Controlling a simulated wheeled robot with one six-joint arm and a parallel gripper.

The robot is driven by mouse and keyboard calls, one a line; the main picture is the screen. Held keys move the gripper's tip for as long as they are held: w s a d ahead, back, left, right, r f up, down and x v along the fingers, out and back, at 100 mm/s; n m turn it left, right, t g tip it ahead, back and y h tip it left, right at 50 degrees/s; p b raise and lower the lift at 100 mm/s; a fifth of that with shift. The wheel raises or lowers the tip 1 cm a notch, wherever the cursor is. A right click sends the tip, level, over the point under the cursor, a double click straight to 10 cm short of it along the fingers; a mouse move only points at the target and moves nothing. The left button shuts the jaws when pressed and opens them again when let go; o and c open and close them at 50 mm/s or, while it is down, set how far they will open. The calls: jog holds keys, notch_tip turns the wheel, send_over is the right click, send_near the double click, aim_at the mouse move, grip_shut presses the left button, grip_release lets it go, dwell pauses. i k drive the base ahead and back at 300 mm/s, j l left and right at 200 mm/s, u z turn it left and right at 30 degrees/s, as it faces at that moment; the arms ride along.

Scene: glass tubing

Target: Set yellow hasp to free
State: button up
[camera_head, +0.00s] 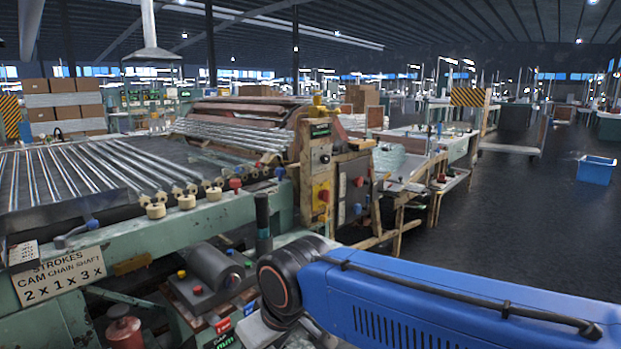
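A worn control cabinet (318,165) stands at the right end of the machine. It carries a yellow plate (321,197) with a small red part on it. A yellow fitting (318,108) sits on top of the cabinet. I cannot tell which of these is the yellow hasp, and its setting is too small to read. My blue arm crosses the lower right, in front of the machine. My gripper does not show.
The green machine bed holds glass tubes (65,172) and a row of cream knobs. A placard (60,276) reads "STROKES CAM CHAIN SHAFT 2x1x3x". A motor-like cylinder (215,267) sits below. Benches stand behind the cabinet. A blue bin (596,170) stands on open floor at right.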

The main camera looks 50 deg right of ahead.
aim_at(323, 219)
jog(key=z, duration=1.25)
